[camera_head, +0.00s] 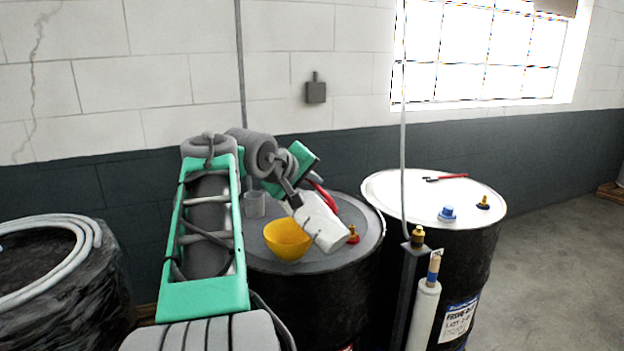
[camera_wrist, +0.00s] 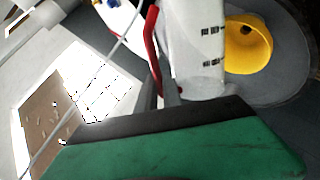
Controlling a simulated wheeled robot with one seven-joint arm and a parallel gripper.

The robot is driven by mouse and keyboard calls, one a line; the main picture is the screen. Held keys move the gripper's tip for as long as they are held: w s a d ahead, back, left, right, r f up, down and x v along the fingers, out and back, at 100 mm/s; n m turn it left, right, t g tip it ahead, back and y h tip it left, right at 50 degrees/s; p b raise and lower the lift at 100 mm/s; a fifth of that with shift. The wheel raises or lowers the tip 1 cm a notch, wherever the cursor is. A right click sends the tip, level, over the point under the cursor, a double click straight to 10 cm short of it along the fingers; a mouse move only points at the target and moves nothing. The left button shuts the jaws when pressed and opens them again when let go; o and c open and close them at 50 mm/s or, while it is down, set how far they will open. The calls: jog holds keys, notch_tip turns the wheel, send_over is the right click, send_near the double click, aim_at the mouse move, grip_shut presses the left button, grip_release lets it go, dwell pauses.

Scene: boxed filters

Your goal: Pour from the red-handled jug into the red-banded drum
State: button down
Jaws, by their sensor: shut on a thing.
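The white jug (camera_head: 319,224) with a red handle (camera_head: 326,198) is held tilted above the middle drum. My gripper (camera_head: 312,186) is shut on the jug at its handle. In the wrist view the jug (camera_wrist: 192,45) and red handle (camera_wrist: 152,50) lie beyond my green gripper body; the fingertips are largely hidden. A yellow funnel (camera_head: 287,239) stands on the grey top of the middle black drum (camera_head: 310,300), just left of the jug. A little red shows low on this drum; its band is mostly out of frame. I see no liquid stream.
A grey cup (camera_head: 254,205) and a red-capped fitting (camera_head: 352,236) are on the same drum top. A white-topped drum (camera_head: 430,200) stands right, with caps and a red tool. A thin post (camera_head: 405,130) rises between the drums. A hose-topped, wrapped drum (camera_head: 60,290) stands left.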

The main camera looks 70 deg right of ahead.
jog(key=shift+w+d+f+n+g+y+p, duration=0.25)
jog(key=shift+w+f+p, duration=0.15)
jog(key=shift+p, duration=1)
jog(key=shift+w+d+f+n+g+y+p, duration=0.15)
jog(key=shift+w+f+n+g+p, duration=0.2)
jog(key=shift+p, duration=1)
dwell(0.4)
jog(key=shift+w+d+r+p, duration=0.1)
jog(key=shift+w+p, duration=0.2)
jog(key=shift+p, duration=0.6)
jog(key=shift+w+d+f+p, duration=0.1)
jog(key=shift+w+f+p, duration=0.2)
jog(key=shift+p, duration=0.8)
jog(key=shift+w+d+r+n+g+y+p, duration=0.3)
jog(key=shift+w+n+g+p, duration=0.25)
jog(key=shift+p, duration=1.8)
dwell(0.5)
